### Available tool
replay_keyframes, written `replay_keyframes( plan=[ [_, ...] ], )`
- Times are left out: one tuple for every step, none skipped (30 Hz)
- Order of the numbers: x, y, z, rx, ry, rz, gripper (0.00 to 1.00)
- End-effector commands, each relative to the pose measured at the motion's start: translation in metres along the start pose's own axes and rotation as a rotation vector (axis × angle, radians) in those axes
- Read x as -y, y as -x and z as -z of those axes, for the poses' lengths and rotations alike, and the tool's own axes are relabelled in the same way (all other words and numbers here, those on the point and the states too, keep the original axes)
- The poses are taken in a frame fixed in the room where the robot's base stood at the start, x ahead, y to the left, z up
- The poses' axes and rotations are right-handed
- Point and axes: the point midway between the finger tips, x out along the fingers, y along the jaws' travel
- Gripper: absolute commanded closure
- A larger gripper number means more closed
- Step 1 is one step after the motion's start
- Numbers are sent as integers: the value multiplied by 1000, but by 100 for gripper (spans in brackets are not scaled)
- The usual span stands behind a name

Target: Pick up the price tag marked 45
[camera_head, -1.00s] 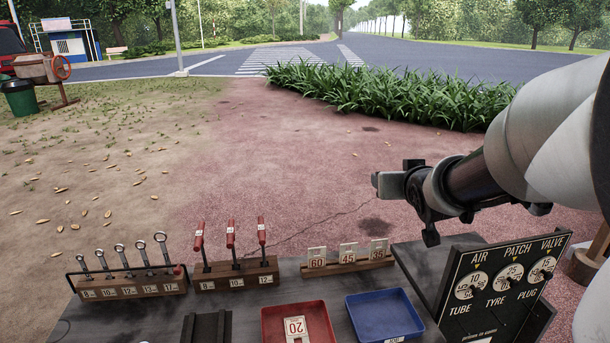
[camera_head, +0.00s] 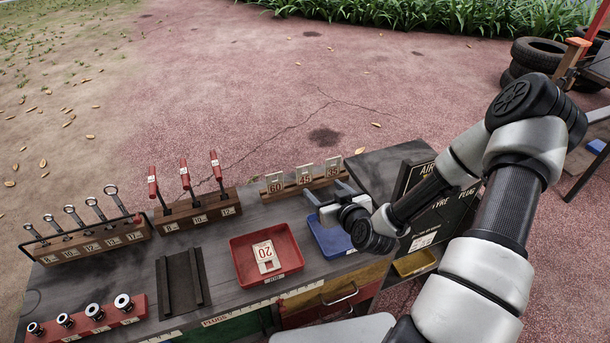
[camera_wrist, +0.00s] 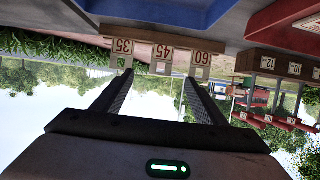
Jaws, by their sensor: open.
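The price tag marked 45 (camera_head: 304,177) stands upright in a wooden holder (camera_head: 290,191) at the back of the cart, between the 60 tag (camera_head: 275,184) and the 35 tag (camera_head: 333,167). My gripper (camera_head: 327,191) is open and empty in front of the holder, above the blue tray (camera_head: 331,240). In the wrist view, which is upside down, the 45 tag (camera_wrist: 162,53) lies between my two fingers (camera_wrist: 157,80) as seen, with the 35 tag (camera_wrist: 122,47) and 60 tag (camera_wrist: 202,58) near either finger. No contact is visible.
A red tray (camera_head: 238,262) holds a tag marked 20 (camera_head: 266,256). Racks of red-handled tools (camera_head: 196,214) and wrenches (camera_head: 95,242) stand to the left. The black sign board (camera_head: 425,205) is close right of my gripper. The dark groove block (camera_head: 183,282) sits left of the red tray.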

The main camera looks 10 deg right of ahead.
Motion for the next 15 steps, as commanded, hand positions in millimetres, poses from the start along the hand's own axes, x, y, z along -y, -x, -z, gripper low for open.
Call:
replay_keyframes(
  plan=[
    [1,-13,-1,-1,-1,2,34],
    [1,-20,-1,-2,-1,1,34],
    [1,-29,-1,0,-1,2,34],
    [1,-35,-2,0,-1,1,34],
    [1,-42,-1,-1,-1,1,34],
    [1,-51,-2,0,-2,1,34],
    [1,-57,-1,0,-2,1,34],
    [1,-64,-2,0,-1,2,34],
    [1,-71,-2,1,-1,1,34],
    [1,-76,-2,1,-1,1,34],
    [1,-82,-1,1,-1,1,34],
    [1,-87,-1,1,-2,1,34],
    [1,-91,-1,1,-2,1,34],
    [1,-94,-1,2,-1,1,34],
    [1,-97,-1,2,0,1,34]
  ],
)
